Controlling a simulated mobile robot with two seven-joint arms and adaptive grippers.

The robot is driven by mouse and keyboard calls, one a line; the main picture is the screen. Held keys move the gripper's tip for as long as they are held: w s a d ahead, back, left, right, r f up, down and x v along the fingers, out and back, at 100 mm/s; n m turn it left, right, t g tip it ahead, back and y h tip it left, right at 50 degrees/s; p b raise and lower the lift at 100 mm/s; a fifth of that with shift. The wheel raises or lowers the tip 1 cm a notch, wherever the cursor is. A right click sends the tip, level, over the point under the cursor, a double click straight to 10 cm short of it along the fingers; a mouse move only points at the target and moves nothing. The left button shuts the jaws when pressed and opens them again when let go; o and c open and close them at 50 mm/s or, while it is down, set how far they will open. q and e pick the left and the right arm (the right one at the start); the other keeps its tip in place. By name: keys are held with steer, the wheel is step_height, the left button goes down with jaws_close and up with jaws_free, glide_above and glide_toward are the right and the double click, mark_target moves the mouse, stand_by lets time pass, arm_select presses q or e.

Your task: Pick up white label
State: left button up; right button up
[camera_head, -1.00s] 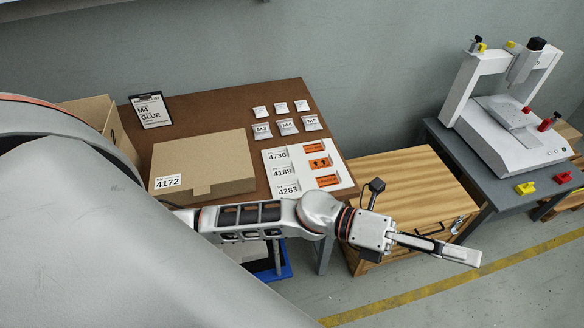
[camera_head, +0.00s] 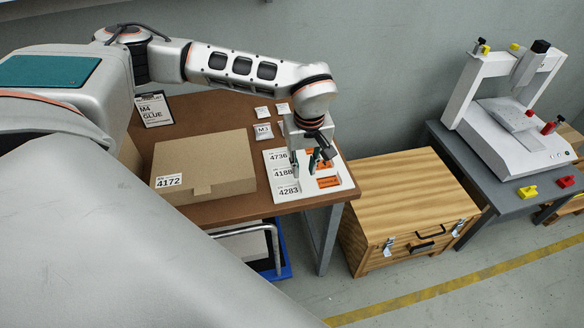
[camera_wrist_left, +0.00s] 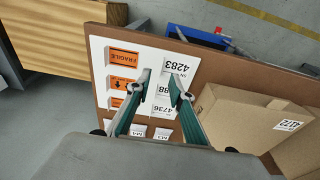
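White labels with numbers 4736, 4188 and 4283 lie in a column on a white board (camera_head: 345,183) at the table's right end. Label 4283 (camera_head: 287,190) is nearest the front edge; in the left wrist view label 4283 (camera_wrist_left: 182,67) lies just beyond the fingertips. Label 4188 (camera_head: 284,173) is partly beside the fingers. My left gripper (camera_head: 304,172) points down over the board, its fingers apart and nothing between them. In the left wrist view the gripper (camera_wrist_left: 158,88) shows two separated green-sided fingers. My right gripper is not in view.
Orange labels (camera_head: 328,182) share the board. A closed cardboard box (camera_head: 205,165) marked 4172 stands to its left. A wooden chest (camera_head: 405,195) and a gantry machine (camera_head: 515,130) stand to the right.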

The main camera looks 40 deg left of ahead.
mark_target(299, 187)
arm_select(q)
steer(key=shift+w+a+f, duration=0.1)
steer(key=shift+a+f, duration=0.15)
steer(key=shift+f, duration=1)
steer(key=shift+w+a+f, duration=0.1)
steer(key=shift+a+f, duration=0.2)
steer(key=shift+f, duration=0.95)
steer(key=shift+w+a+f, duration=0.1)
steer(key=shift+a+f, duration=0.15)
steer(key=shift+f, duration=1)
jaws_close()
